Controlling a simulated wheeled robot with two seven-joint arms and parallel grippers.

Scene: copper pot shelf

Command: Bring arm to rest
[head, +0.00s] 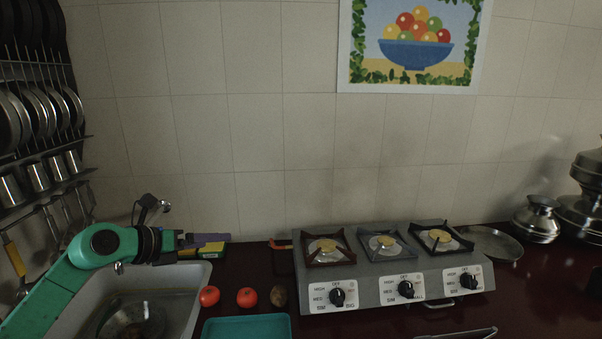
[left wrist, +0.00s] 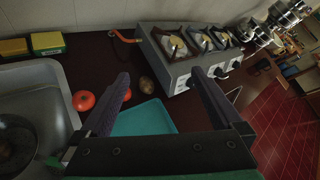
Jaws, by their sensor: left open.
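My left arm (head: 95,247) is green and comes in from the left over the sink in the head view. Its left gripper (head: 222,239) points right, level with the back of the counter. In the left wrist view the left gripper (left wrist: 166,82) shows two dark fingers spread wide apart with nothing held between them. Below it are the teal tray (left wrist: 150,118) and the counter. My right gripper does not show in either view.
The sink (head: 190,275) holds a metal bowl. Two tomatoes (head: 247,297) and a brown item (head: 278,296) lie behind the teal tray (head: 245,327). A three-burner stove (head: 385,265) stands right; metal pots (head: 538,220) stand beyond. A dish rack (head: 40,100) hangs left.

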